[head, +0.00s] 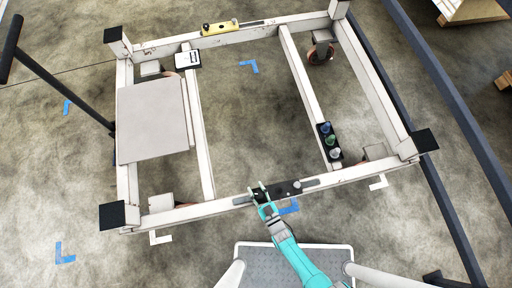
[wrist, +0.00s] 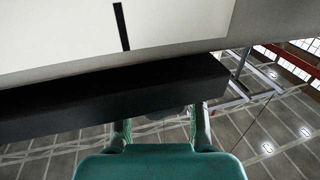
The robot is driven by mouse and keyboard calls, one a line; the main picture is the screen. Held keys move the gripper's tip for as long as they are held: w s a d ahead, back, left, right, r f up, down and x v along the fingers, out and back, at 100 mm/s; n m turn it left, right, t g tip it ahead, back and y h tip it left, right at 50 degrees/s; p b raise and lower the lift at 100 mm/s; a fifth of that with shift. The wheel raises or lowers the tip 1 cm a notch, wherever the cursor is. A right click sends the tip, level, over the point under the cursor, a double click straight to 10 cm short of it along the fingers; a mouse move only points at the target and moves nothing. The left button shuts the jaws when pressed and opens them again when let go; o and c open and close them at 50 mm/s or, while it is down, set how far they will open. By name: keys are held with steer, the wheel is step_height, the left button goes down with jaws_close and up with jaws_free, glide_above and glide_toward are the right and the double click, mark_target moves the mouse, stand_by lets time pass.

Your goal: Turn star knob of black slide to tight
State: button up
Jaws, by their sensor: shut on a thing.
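The black slide (head: 280,190) sits on the near rail of the white trolley frame, with a small grey round part (head: 297,184) on its top. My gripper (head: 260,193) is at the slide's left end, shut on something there. In the wrist view the slide (wrist: 110,95) is a long dark bar below the pale rail (wrist: 170,25). My two green fingers (wrist: 160,124) stand apart under the bar. A dark grey rounded part (wrist: 168,114), apparently the star knob, shows between them, mostly hidden by the bar and my gripper. Its star shape and tightness cannot be made out.
A yellow slide (head: 220,27) sits on the far rail. A grey board (head: 152,120) and a white card (head: 187,60) lie on the frame's left side. A black holder with coloured knobs (head: 329,141) is on the right crossbar. Blue posts and rails stand at right.

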steer(key=shift+d+f+m+t+h, duration=0.15)
steer(key=shift+m+t+h, duration=0.35)
steer(key=shift+m+h, duration=0.7)
steer(key=shift+d+r+m+t+h, duration=0.15)
steer(key=shift+m+t+h, duration=0.45)
steer(key=shift+h, duration=1)
steer(key=shift+w+d+m+h, duration=0.1)
steer(key=shift+d+m+h, duration=0.1)
steer(key=shift+m+h, duration=0.85)
steer(key=shift+d+m+h, duration=0.15)
steer(key=shift+m+h, duration=0.4)
steer(key=shift+h, duration=0.9)
steer(key=shift+m+h, duration=0.3)
steer(key=o, duration=1)
steer(key=shift+c, duration=0.2)
step_height(320, 180, up, 10)
